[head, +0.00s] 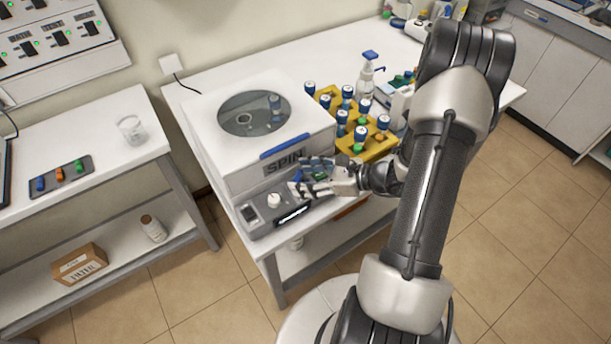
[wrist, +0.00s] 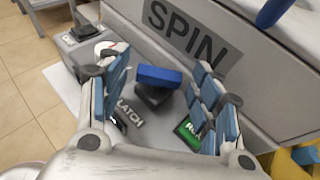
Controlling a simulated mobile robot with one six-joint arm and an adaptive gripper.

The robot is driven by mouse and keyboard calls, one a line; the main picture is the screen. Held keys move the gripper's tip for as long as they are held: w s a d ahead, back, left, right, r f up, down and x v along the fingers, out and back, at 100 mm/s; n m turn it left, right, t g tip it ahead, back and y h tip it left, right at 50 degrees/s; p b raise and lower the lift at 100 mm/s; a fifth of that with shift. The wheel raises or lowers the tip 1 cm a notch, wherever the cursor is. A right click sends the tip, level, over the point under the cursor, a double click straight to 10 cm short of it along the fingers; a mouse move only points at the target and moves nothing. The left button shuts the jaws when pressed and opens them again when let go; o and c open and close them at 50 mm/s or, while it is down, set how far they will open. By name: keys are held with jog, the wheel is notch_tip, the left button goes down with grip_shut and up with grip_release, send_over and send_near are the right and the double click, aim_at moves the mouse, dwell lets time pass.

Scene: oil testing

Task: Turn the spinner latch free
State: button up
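The spinner (head: 235,150) is a white box with a round window in its lid and a SPIN label on its front; its front also shows in the wrist view (wrist: 255,60). The latch (wrist: 160,75) is a blue bar on a dark base on the front ledge, beside the word LATCH. The bar lies roughly crosswise in the wrist view. My gripper (head: 312,176) is at this ledge. Its two padded fingers are spread open, one on each side of the latch, with visible gaps in the wrist view (wrist: 157,72). The gripper partly hides the latch in the head view.
A white knob (head: 274,200) sits left on the ledge. A blue lid handle (head: 285,146) is above the SPIN label. A yellow rack (head: 379,146) of blue-capped bottles stands close right of the spinner.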

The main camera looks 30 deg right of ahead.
jog(key=c, duration=0.9)
jog(key=shift+w+n, duration=0.1)
jog(key=shift+n, duration=0.2)
jog(key=n+g+y, duration=0.2)
jog(key=n+g+y+p, duration=0.1)
jog(key=shift+w+d+n+g, duration=0.3)
jog(key=shift+n+g, duration=0.1)
jog(key=shift+w+d+n+g+y+b, duration=0.15)
jog(key=shift+n+g+y, duration=0.15)
jog(key=shift+n+g, duration=0.5)
jog(key=shift+w+a+n+g+y+b, duration=0.1)
jog(key=shift+n+g+y+b, duration=0.15)
jog(key=shift+n+g, duration=0.55)
jog(key=shift+w+d+n+g+y+b, duration=0.1)
jog(key=shift+n+g+y, duration=0.25)
jog(key=shift+n+g, duration=0.45)
jog(key=shift+g, duration=0.3)
jog(key=o, duration=1.1)
jog(key=shift+c, duration=0.2)
